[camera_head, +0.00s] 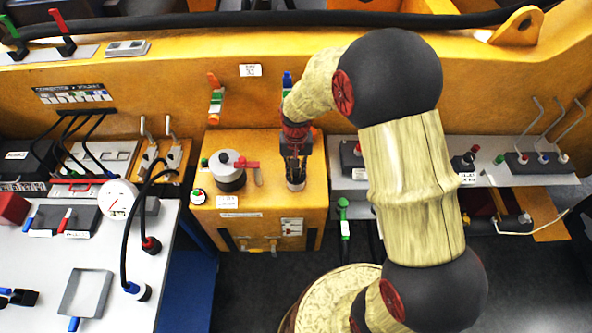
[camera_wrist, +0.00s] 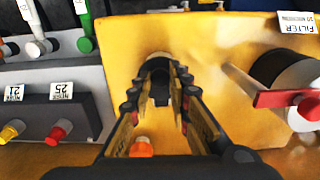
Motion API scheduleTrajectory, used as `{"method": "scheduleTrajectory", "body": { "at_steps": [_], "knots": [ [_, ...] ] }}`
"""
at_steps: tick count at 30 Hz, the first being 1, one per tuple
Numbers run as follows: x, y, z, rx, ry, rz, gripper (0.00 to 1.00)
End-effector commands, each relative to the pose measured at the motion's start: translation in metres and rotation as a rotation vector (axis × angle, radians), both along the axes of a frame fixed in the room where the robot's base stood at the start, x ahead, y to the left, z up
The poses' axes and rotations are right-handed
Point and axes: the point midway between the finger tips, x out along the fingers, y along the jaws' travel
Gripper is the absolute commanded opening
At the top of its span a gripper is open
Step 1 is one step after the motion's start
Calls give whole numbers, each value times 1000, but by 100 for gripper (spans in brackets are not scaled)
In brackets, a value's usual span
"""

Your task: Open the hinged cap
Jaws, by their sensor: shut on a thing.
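My gripper (camera_head: 295,158) points down over the right part of the yellow box's top. It also shows in the wrist view (camera_wrist: 160,82), with its fingers closed in on a dark piece, which I take for the hinged cap (camera_wrist: 160,94). A dark cylindrical neck (camera_head: 296,184) with a pale rim shows just below the fingers in the head view. In the wrist view a grey round end (camera_wrist: 157,57) shows just beyond the fingertips. The fingers hide much of the cap, and its hinge cannot be made out.
A filter pot (camera_head: 229,178) with a red handle (camera_head: 246,164) stands left of my gripper. The yellow box (camera_head: 265,145) has bare top between them. A grey shelf (camera_head: 345,185) with knobs lies to the right. A yellow wall (camera_head: 150,75) rises behind.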

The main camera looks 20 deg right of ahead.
Motion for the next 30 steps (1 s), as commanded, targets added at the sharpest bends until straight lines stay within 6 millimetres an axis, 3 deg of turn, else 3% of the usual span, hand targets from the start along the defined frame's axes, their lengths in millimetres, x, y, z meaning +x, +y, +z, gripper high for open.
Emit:
{"method": "scheduleTrajectory", "body": {
  "at_steps": [4,21,30],
  "knots": [
    [0,0,0,0,0,0,0],
    [1,0,1,2,5,0,0],
    [8,-3,10,40,131,-3,0]
  ]
}}
